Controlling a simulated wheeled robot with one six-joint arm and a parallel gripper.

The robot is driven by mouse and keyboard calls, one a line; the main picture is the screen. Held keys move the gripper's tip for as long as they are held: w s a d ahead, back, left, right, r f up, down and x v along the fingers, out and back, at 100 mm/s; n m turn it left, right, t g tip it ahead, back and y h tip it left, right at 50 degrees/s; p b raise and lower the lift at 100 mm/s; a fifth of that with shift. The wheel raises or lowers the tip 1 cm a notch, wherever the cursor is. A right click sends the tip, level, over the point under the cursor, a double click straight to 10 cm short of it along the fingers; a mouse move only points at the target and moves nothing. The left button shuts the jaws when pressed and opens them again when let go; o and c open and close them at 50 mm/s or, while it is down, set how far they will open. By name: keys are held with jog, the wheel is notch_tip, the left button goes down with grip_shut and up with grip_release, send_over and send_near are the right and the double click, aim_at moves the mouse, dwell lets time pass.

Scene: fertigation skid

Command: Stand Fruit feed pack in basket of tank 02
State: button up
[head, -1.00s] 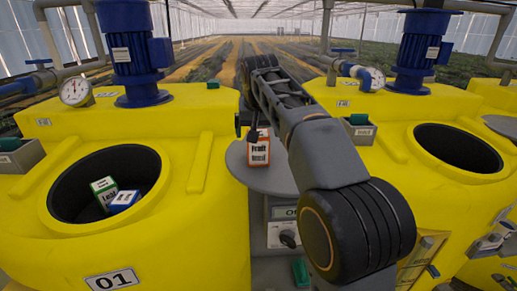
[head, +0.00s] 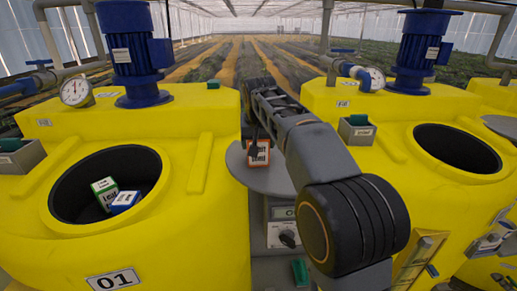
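An orange-and-white pack (head: 259,154) is at the grey round plate (head: 247,178) between the two front yellow tanks. Its print is too blurred to read, so I cannot confirm it is the Fruit feed pack. My gripper (head: 253,143) is at the top of this pack, reaching down from my arm. Its fingers are small and partly hidden, so I cannot tell whether they are shut on the pack. The right yellow tank (head: 415,205) has a dark round opening (head: 458,148); no number 02 is readable on it. A grey box (head: 356,137) holding something green sits at its left edge.
The left tank, marked 01 (head: 112,280), has a green-and-white pack (head: 104,193) and a blue-and-white pack (head: 125,202) in its dark opening. Blue motors (head: 133,55) and pressure gauges (head: 75,92) rise behind. My arm crosses the middle, beside the right tank.

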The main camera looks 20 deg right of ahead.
jog(key=c, duration=0.8)
jog(key=shift+r, duration=0.1)
jog(key=shift+r, duration=0.55)
jog(key=s+r+b, duration=0.1)
jog(key=s+r, duration=0.3)
jog(key=s+d+r, duration=0.1)
jog(key=s+r, duration=0.2)
jog(key=s, duration=0.2)
jog(key=s+r+b, duration=0.1)
jog(key=s+r, duration=0.3)
jog(key=s, duration=0.1)
jog(key=shift+d+r+b, duration=0.3)
jog(key=shift+d+r, duration=0.05)
jog(key=shift+d, duration=0.05)
